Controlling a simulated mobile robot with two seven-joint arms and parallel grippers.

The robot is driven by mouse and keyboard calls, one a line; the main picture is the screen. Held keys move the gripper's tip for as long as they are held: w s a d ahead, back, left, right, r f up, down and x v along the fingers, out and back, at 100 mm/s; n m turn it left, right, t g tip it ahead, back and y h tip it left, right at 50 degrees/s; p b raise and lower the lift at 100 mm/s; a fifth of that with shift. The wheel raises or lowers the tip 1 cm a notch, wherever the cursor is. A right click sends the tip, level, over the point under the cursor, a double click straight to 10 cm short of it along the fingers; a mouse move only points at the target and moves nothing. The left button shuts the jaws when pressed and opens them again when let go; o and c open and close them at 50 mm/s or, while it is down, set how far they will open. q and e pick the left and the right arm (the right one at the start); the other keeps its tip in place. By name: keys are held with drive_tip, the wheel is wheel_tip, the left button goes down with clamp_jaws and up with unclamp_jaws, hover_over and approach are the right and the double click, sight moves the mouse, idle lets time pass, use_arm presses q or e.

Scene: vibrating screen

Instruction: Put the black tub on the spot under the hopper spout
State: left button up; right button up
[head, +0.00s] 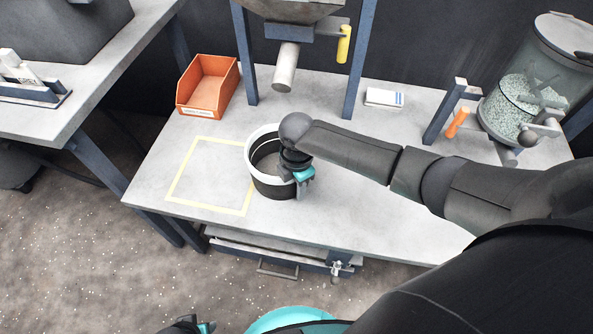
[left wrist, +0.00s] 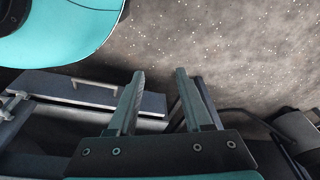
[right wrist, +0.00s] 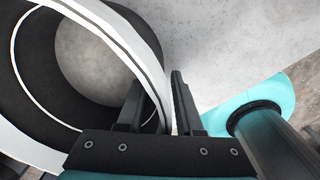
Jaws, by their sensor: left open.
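The black tub (head: 268,185) has a white rim and stands upright on or just above the table, overlapping the right edge of a yellow-outlined square (head: 182,172). My right gripper (head: 304,184) is at the tub's right side. In the right wrist view, the tub's wall (right wrist: 157,75) passes between its two fingers (right wrist: 158,95); whether they press on it is unclear. The hopper spout (head: 286,68) hangs behind the tub, between blue legs. No mark shows on the table below the spout. My left gripper (left wrist: 160,90) is open and empty, low in front of the table.
An orange bin (head: 208,86) stands left of the hopper's legs. A white block (head: 384,97) lies right of them. A clear container of granules (head: 530,100) stands at the far right. The grey table (head: 335,215) has a drawer (head: 280,252) below its front edge.

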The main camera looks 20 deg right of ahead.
wheel_tip(320, 180, up, 3)
drive_tip(key=shift+r+p, duration=0.1)
drive_tip(key=shift+p, duration=0.65)
wheel_tip(320, 180, up, 2)
drive_tip(key=shift+r+p, duration=0.15)
drive_tip(key=shift+p, duration=0.4)
wheel_tip(320, 180, up, 2)
drive_tip(key=shift+s+r+p, duration=0.1)
drive_tip(key=shift+r+p, duration=0.1)
drive_tip(key=shift+p, duration=0.35)
use_arm(q)
drive_tip(key=s+a+f+p, duration=0.1)
drive_tip(key=s+a+f, duration=0.5)
drive_tip(key=s, duration=0.2)
drive_tip(key=shift+s+a+y+p, duration=0.25)
drive_tip(key=shift+a+y+p, duration=0.05)
drive_tip(key=shift+y, duration=0.1)
use_arm(e)
drive_tip(key=shift+r, duration=1.95)
